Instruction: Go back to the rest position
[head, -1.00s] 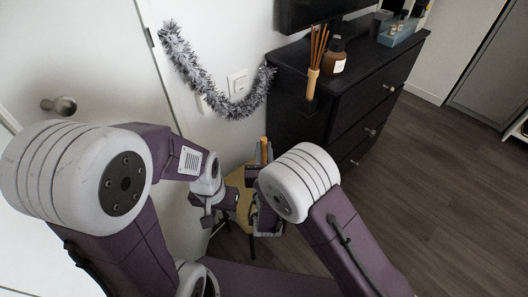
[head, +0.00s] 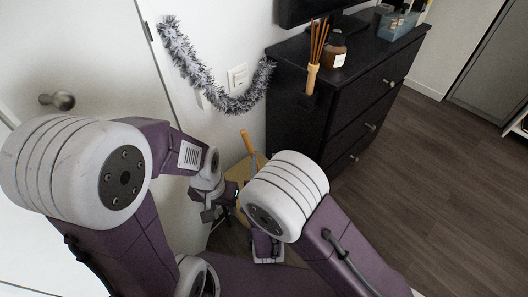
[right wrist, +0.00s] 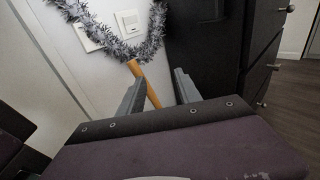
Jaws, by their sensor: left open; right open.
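My left gripper (head: 216,205) is low beside the white wall in the head view, pointing down; it is small and partly blocked by its own wrist. It looks empty. My right gripper is mostly hidden behind its white arm joint in the head view. In the right wrist view my right gripper (right wrist: 159,76) is open, its two grey fingers apart. A tan wooden stick (head: 248,143) stands tilted beyond that joint. In the right wrist view the stick (right wrist: 143,80) shows between the fingers; I cannot tell its distance, but no finger visibly grips it.
A black dresser (head: 300,120) stands right of the arms, carrying reed sticks (head: 317,45) and a brown bottle (head: 334,48). Silver tinsel (head: 190,65) hangs on the wall by a switch plate (head: 238,77). A door knob (head: 62,100) is at left. A light wooden surface (head: 240,172) lies below the stick. Floor at right is clear.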

